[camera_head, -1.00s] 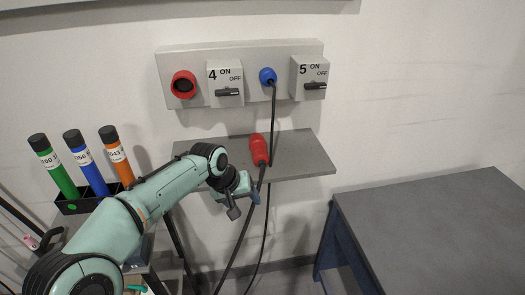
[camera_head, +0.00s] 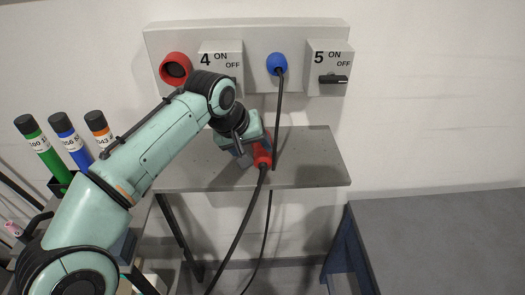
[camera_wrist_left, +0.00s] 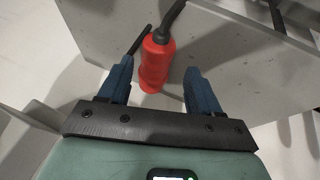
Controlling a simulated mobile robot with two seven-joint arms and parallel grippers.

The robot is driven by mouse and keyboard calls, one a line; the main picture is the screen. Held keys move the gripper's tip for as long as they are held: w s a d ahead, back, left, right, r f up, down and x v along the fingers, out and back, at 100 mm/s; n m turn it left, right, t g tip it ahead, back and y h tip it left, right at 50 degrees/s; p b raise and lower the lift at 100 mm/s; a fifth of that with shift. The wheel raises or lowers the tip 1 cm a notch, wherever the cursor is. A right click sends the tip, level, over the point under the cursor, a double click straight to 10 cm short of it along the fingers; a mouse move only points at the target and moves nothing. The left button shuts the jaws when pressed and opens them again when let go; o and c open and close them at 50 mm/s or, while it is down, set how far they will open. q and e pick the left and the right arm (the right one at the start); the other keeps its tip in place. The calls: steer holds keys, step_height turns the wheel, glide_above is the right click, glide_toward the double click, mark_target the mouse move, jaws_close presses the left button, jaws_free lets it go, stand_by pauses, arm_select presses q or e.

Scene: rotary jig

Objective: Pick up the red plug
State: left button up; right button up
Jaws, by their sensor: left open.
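The red plug (camera_head: 263,155) lies on the grey shelf (camera_head: 315,160) below the socket panel, with a black cable running off the shelf's front edge. In the head view my left gripper (camera_head: 250,150) is at the plug and hides part of it. In the left wrist view the red plug (camera_wrist_left: 156,62) shows between the two blue fingers of my left gripper (camera_wrist_left: 166,75), which is open. The plug's cable end points away from the wrist. I cannot tell whether either finger touches the plug. My right gripper is not in view.
The wall panel (camera_head: 255,100) holds a red socket (camera_head: 176,69), a blue plug (camera_head: 277,64) with a hanging black cable, and switch boxes 4 and 5. Marked tubes (camera_head: 62,130) stand at left. A dark table (camera_head: 440,240) at right is clear.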

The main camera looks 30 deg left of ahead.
mark_target(260, 156)
arm_select(q)
steer(key=shift+b+x, duration=0.35)
steer(key=shift+x, duration=2.7)
steer(key=shift+d+r, duration=0.1)
steer(key=shift+r, duration=0.05)
steer(key=c, duration=1)
